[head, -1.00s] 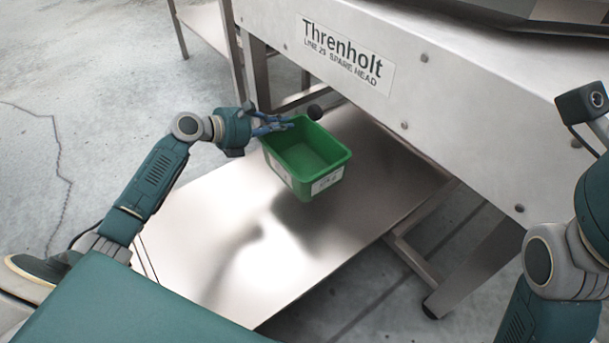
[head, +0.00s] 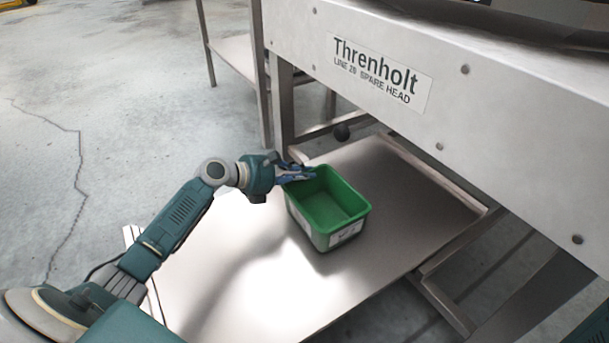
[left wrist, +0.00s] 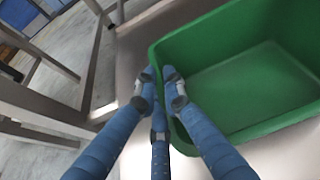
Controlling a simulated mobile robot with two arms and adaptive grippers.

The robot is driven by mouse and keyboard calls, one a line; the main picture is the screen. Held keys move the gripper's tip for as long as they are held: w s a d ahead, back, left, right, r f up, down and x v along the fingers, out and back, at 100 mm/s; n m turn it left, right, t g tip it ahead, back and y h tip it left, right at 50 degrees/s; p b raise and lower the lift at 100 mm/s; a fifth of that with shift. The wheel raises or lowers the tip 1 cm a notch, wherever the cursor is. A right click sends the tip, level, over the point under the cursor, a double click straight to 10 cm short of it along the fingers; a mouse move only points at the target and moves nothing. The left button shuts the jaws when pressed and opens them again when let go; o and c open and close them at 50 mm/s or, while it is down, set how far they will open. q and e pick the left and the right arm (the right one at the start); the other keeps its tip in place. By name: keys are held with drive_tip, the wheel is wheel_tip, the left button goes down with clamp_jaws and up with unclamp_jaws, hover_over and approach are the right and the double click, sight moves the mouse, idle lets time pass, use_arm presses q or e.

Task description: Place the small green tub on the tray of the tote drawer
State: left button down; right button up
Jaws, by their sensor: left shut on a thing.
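The small green tub (head: 335,218) is an open, empty box with a white label on its front, upright over the tray of the tote drawer. My left gripper (head: 300,174) is shut on the tub's left rim. In the left wrist view the blue fingers (left wrist: 163,88) pinch the wall of the green tub (left wrist: 240,85). The tray (head: 400,195) is a broad, shiny metal sheet pulled out from under the machine. The tub looks close to the tray, but I cannot tell whether its base touches. My right gripper is out of view.
The white machine body (head: 500,110) labelled Threnholt overhangs the tray's back and right. Metal legs (head: 262,80) rise at the back left. The tray is bare around the tub.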

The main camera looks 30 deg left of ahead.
use_arm(q)
drive_tip(key=shift+f, duration=0.1)
drive_tip(key=c, duration=1.9)
unclamp_jaws()
drive_tip(key=shift+o, duration=0.2)
